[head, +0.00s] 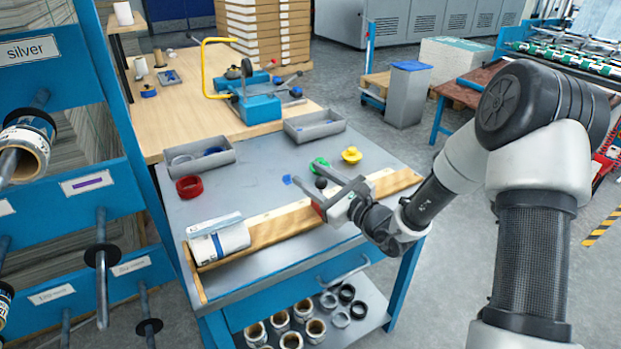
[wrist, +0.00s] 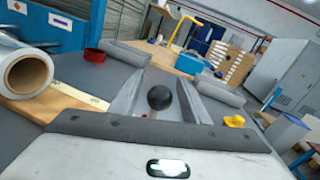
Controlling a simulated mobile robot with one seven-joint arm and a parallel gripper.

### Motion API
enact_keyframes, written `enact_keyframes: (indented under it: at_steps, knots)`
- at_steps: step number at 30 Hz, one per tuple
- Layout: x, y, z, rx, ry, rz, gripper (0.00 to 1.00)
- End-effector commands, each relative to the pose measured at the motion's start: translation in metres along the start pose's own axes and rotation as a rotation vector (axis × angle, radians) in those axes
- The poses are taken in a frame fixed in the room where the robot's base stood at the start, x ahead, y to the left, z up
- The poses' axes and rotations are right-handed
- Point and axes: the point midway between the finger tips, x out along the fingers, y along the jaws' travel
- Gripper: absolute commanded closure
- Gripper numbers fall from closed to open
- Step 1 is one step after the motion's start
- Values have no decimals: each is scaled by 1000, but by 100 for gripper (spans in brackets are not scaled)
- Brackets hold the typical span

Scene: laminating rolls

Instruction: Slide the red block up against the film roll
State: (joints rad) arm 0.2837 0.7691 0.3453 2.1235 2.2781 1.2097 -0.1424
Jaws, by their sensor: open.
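The film roll (head: 220,242), white with a dark blue band, lies at the left end of a wooden board. It also shows at the left of the wrist view (wrist: 25,72). The red block (head: 318,211) is mostly hidden beneath my gripper, farther right along the board and well apart from the roll. A black ball (head: 321,183), which looks like a knob above the block, shows between my fingers in the wrist view (wrist: 159,97). My gripper (head: 318,178) is open, its fingers on either side of the ball. I cannot tell whether they touch it.
The board (head: 278,228) between roll and block looks clear. Behind it on the grey bench are a red ring (head: 189,187), a green item (head: 318,163), a yellow piece (head: 351,155) and grey trays (head: 315,125). A blue rack (head: 60,190) stands at left.

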Motion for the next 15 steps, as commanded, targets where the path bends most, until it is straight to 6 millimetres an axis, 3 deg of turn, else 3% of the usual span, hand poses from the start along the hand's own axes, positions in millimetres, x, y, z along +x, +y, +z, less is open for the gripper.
enact_keyframes:
  at_steps: [11,15]
  knots:
    - [9,0,0,0,0,1,57]
    - [8,0,0,0,0,1,76]
